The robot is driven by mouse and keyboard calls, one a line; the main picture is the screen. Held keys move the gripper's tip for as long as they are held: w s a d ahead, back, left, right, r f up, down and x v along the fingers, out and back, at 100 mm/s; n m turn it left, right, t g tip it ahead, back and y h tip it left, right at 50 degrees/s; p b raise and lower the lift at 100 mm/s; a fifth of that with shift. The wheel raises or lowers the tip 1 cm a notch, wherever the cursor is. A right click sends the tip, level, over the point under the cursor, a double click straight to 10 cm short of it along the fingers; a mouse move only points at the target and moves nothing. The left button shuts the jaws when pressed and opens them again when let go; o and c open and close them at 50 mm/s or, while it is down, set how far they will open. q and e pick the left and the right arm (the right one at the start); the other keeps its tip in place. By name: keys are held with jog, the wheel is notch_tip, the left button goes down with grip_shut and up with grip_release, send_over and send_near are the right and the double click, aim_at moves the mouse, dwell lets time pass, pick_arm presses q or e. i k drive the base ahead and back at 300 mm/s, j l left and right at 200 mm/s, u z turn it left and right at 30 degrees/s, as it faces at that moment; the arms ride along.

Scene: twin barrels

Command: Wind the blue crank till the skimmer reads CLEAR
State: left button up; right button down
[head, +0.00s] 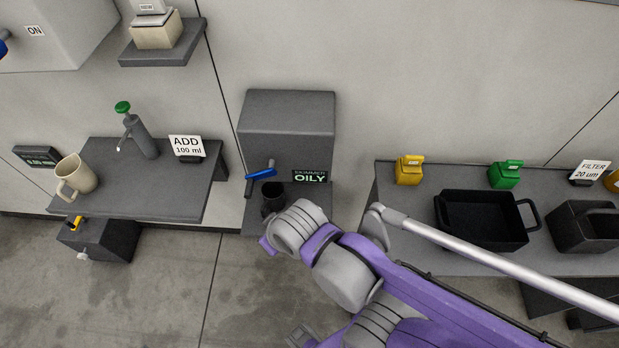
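The skimmer (287,112) is a dark grey box on the wall in the middle of the head view. Its small display (310,177) reads OILY in green letters. The blue crank (261,173) sticks out at its front left, its handle slanting up to the right. A purple and grey arm, my right one, comes in from the lower right, and its wrist end (298,226) is just below the crank. A dark cup-like shape (272,197) lies between wrist and crank; I cannot tell whether it is part of my gripper. The fingertips are not clearly visible. My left gripper is not in view.
A left shelf (180,203) holds a beige mug (76,176), a green-topped pump (140,136) and an ADD 100 ml sign (187,147). The right bench holds yellow (409,171) and green (505,175) containers and a black tray (480,217). My arm crosses in front of this bench.

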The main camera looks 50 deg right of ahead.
aim_at(270, 172)
jog(key=i+j, duration=0.25)
jog(key=i+j+z, duration=0.15)
jog(key=j+z, duration=0.25)
jog(key=i+j+z, duration=0.1)
jog(key=j+z, duration=0.25)
jog(key=z, duration=1.4)
jog(key=k+j+z, duration=0.1)
jog(key=k+j, duration=0.1)
